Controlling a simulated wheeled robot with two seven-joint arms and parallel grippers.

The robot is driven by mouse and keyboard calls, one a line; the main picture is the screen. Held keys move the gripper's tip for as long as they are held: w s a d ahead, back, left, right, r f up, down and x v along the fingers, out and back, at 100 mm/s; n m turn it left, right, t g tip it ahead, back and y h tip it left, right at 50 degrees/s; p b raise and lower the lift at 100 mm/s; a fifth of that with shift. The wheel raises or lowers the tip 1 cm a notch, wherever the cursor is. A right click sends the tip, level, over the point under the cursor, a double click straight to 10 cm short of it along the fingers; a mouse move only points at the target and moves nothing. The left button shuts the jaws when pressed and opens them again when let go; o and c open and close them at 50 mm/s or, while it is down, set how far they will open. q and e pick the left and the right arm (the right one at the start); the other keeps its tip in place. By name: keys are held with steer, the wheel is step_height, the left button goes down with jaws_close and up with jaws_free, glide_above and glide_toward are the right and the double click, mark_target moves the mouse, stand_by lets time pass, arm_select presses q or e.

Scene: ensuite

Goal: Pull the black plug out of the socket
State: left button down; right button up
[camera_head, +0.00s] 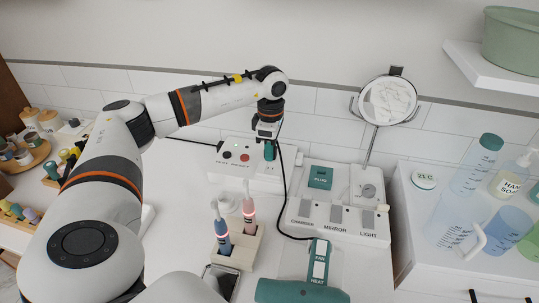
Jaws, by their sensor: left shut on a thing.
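My left gripper (267,146) reaches down over the right part of a white socket box (235,166) by the tiled wall. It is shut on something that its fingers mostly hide. A black cord (285,185) comes out beside the fingers, so this looks like the black plug. A teal part shows at the fingertips. I cannot tell whether the plug is still seated in the socket. The cord loops down to a teal hair dryer (300,291) at the front. My right gripper is not in view.
A white switch panel (335,226) marked CHARGER, MIRROR and LIGHT stands to the right, with a round mirror (388,101) above it. A wooden holder (237,250) with two toothbrushes stands in front of the socket box. Bottles and cups stand on the right cabinet.

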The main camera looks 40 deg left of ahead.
arm_select(q)
steer(key=shift+r+p, duration=2.3)
steer(key=shift+r, duration=0.75)
